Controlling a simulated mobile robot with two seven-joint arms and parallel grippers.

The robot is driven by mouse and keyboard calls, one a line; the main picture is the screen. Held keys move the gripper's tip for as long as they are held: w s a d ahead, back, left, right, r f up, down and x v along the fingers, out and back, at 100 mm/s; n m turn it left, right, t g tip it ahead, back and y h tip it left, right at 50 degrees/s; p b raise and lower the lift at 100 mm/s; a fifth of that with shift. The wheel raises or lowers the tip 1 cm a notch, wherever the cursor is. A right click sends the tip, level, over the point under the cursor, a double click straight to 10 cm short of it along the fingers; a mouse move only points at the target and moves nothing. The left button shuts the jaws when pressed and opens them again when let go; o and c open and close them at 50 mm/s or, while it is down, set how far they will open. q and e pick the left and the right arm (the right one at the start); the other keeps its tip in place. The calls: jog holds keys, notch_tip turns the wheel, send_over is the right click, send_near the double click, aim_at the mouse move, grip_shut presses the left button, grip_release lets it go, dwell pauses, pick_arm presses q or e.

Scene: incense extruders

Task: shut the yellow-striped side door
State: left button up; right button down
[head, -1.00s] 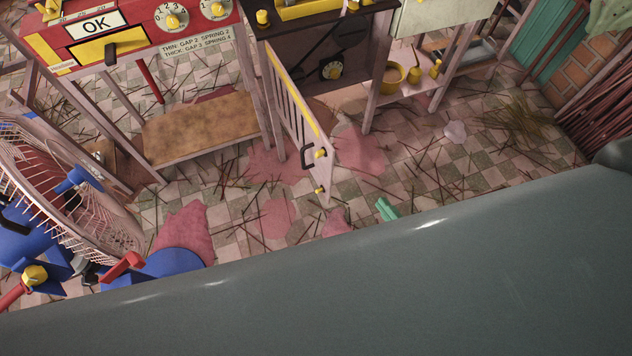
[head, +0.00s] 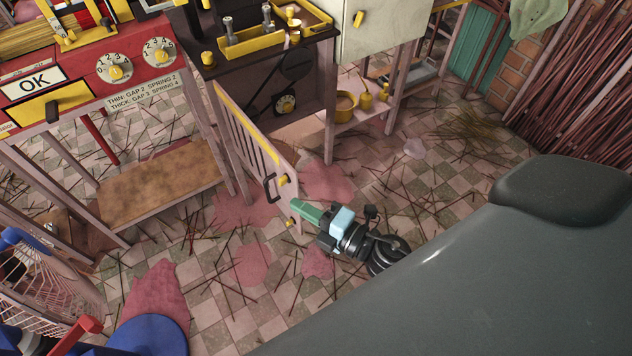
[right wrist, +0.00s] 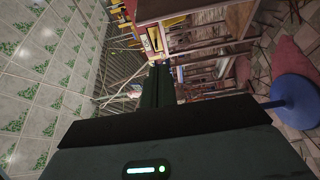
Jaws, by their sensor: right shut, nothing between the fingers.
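The side door (head: 262,150) is a pale slatted panel with a yellow stripe along its top edge. It stands open, swung out from the dark machine (head: 270,70) toward me. A black handle (head: 269,188) and small yellow knobs are near its free end. My right gripper (head: 296,205) has green fingers, which are shut and empty. Their tips are at the door's free end, low down; I cannot tell whether they touch it. In the right wrist view the shut fingers (right wrist: 157,85) point ahead, and the door is not clear there. My left gripper is not in view.
A red console (head: 80,80) with dials stands left of the door, above a brown shelf (head: 160,183). A white fan (head: 40,290) with a blue base is at lower left. Sticks and pink patches litter the tiled floor. A pale cabinet (head: 390,28) stands to the right.

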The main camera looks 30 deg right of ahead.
aim_at(295, 190)
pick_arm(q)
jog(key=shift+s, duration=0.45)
pick_arm(e)
jog(key=shift+w+d, duration=0.3)
jog(key=shift+w, duration=0.55)
jog(key=shift+w+d, duration=0.25)
jog(key=shift+w, duration=0.6)
jog(key=shift+w+d, duration=0.3)
jog(key=shift+w, duration=0.55)
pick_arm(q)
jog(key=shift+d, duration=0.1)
pick_arm(e)
jog(key=shift+d, duration=0.1)
